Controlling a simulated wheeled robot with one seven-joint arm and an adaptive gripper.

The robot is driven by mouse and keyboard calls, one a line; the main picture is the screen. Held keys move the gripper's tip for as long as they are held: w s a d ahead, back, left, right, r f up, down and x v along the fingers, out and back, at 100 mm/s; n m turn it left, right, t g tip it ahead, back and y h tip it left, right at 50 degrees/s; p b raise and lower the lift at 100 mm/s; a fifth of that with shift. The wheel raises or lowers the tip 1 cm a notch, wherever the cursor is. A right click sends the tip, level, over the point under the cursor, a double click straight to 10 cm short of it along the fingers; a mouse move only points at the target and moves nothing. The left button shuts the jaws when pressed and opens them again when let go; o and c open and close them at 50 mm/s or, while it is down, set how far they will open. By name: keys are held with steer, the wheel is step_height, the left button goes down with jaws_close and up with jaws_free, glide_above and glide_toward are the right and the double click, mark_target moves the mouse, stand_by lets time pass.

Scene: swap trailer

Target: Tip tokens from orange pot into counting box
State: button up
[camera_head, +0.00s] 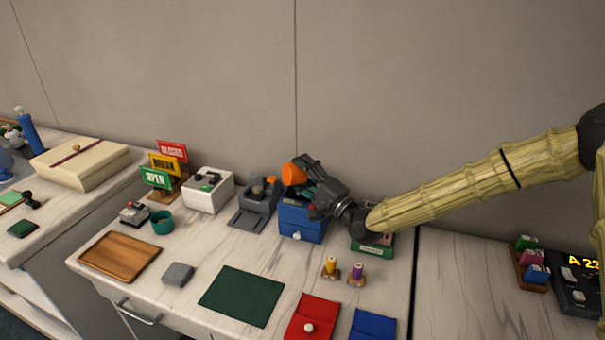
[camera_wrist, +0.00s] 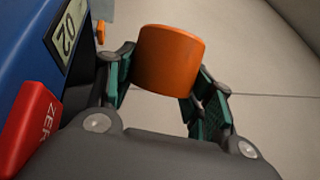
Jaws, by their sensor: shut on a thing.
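The orange pot (camera_head: 292,175) is in my gripper (camera_head: 306,184), above and slightly left of the blue box (camera_head: 300,222). The pot looks tilted in the head view. It also shows in the wrist view (camera_wrist: 168,60), between the two green-padded fingers (camera_wrist: 165,80). Its mouth and any tokens inside cannot be seen. The blue box, which I take for the counting box, fills the left of the wrist view (camera_wrist: 30,45), with a small display (camera_wrist: 68,32) showing the digits 2 and 0 and a red button (camera_wrist: 28,125). My gripper hides part of its top.
A grey device (camera_head: 256,200) stands left of the box, with a white device (camera_head: 208,189) beyond it. A green case (camera_head: 384,245) is close under my wrist at right. Two small spools (camera_head: 331,266) stand in front. The dark green mat (camera_head: 242,296) is bare.

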steer(key=shift+r+p, duration=1.4)
steer(key=shift+r, duration=2.1)
